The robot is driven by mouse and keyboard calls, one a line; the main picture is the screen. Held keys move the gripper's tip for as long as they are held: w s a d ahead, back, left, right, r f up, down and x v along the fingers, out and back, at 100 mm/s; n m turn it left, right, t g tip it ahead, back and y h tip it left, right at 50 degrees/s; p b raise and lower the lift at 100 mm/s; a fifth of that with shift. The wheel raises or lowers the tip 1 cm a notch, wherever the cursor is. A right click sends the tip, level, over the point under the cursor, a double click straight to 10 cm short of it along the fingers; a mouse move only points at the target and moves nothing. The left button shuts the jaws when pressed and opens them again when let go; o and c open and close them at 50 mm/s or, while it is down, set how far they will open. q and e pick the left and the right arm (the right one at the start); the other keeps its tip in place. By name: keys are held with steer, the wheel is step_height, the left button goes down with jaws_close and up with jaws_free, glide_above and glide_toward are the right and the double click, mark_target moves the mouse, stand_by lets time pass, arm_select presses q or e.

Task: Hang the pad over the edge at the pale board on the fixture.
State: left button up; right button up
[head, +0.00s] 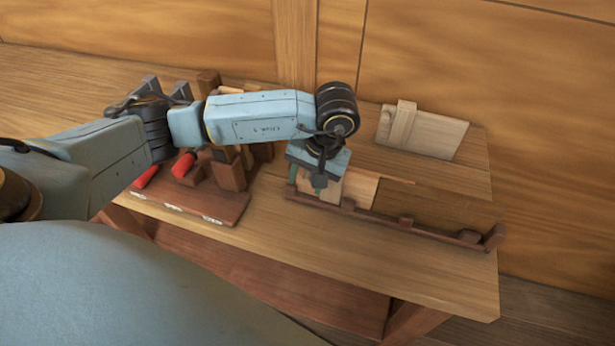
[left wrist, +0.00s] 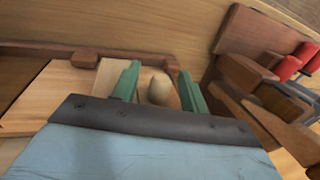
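The fixture is a long dark wooden rail (head: 400,222) near the table's front edge, with boards standing behind it. A narrow pale board (left wrist: 107,76) stands beside a tan board (left wrist: 50,92); the tan one also shows in the head view (head: 360,188). My left gripper (left wrist: 157,82) points down at the fixture's left end, just left of the pale board. Its green fingers are apart. A pale rounded thing (left wrist: 159,88) shows between them, with gaps on both sides; I cannot tell whether it is the pad.
A dark wooden rack (head: 205,200) with red-handled tools (head: 183,165) stands left of the fixture. A pale panel (head: 440,137) with a block (head: 402,122) at its upper edge leans near the wall. The table's front strip (head: 350,255) is clear.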

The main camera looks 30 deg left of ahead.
arm_select(q)
steer(key=v, duration=1.3)
steer(key=shift+r, duration=0.2)
